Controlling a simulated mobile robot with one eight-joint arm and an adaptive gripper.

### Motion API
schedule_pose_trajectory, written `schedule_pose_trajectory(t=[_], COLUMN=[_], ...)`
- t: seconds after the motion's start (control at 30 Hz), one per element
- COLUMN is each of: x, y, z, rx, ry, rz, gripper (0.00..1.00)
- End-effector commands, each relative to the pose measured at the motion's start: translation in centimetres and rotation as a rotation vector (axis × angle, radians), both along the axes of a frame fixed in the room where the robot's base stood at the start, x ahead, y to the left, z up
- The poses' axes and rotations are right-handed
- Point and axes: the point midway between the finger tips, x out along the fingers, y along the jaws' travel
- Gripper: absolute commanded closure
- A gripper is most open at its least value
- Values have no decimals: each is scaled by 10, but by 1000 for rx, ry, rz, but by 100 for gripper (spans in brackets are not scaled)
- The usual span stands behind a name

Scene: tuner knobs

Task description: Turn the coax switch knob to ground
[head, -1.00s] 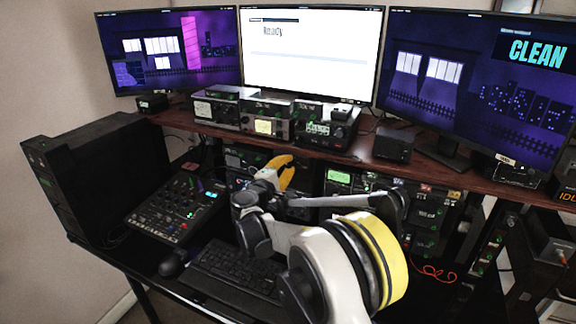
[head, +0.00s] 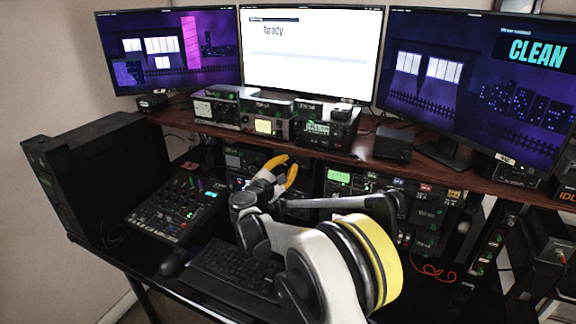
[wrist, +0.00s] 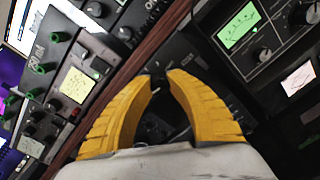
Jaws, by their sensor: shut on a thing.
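My gripper (head: 284,163) with yellow fingers reaches to the dark gear under the shelf. In the wrist view its fingertips (wrist: 158,77) close on a small black knob (wrist: 157,86), which appears to be the coax switch knob. A pale mark shows on the knob's near side. The dark panel (wrist: 188,52) around it is partly hidden by the fingers. The knob's labels and exact pointer direction cannot be read. In the head view the fingers hide the knob.
A wooden shelf (head: 420,168) runs just above the gripper and carries several radio boxes. A unit with a lit green meter (wrist: 240,25) sits close to the right in the wrist view. A keyboard (head: 235,268) and a mixer (head: 178,207) lie on the desk below.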

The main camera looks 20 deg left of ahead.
Motion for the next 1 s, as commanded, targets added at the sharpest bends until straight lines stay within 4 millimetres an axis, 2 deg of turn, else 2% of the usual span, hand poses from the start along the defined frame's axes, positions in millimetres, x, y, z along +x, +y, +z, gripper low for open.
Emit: schedule_pose_trajectory(t=[0.6,0.63,0.7,1.0], x=[0,0,0,-1], y=[1,1,1,1], z=[0,0,0,0], rx=[-41,-41,-40,-39], ry=[3,2,2,3], rz=[3,2,2,1], gripper=[100,72,55,55])
